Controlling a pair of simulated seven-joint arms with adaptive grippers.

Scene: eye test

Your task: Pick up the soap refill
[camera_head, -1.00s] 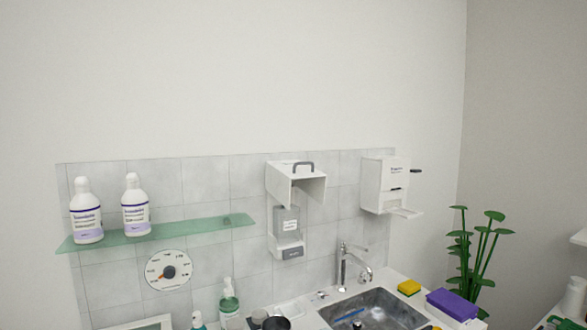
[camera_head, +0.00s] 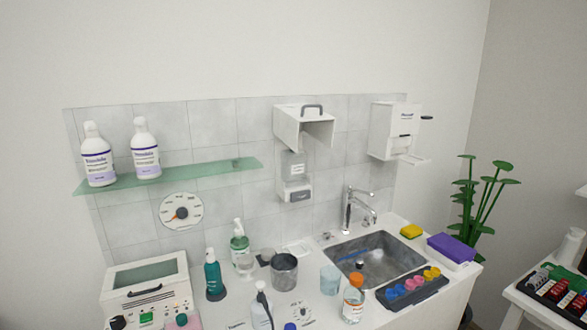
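Two white bottles with purple-banded labels stand upright side by side on the green glass shelf (camera_head: 215,173) at the left. They are the left bottle (camera_head: 97,155) and the right bottle (camera_head: 145,148); their labels are too small to read, so I cannot tell for sure which is the soap refill. A wall dispenser (camera_head: 303,125) with its white cover raised holds a translucent grey container (camera_head: 293,165). Neither of my grippers is in view.
Below the shelf are a wall dial (camera_head: 181,211), a white device with a glass lid (camera_head: 147,285), a teal bottle (camera_head: 214,275) and a metal cup (camera_head: 284,271).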

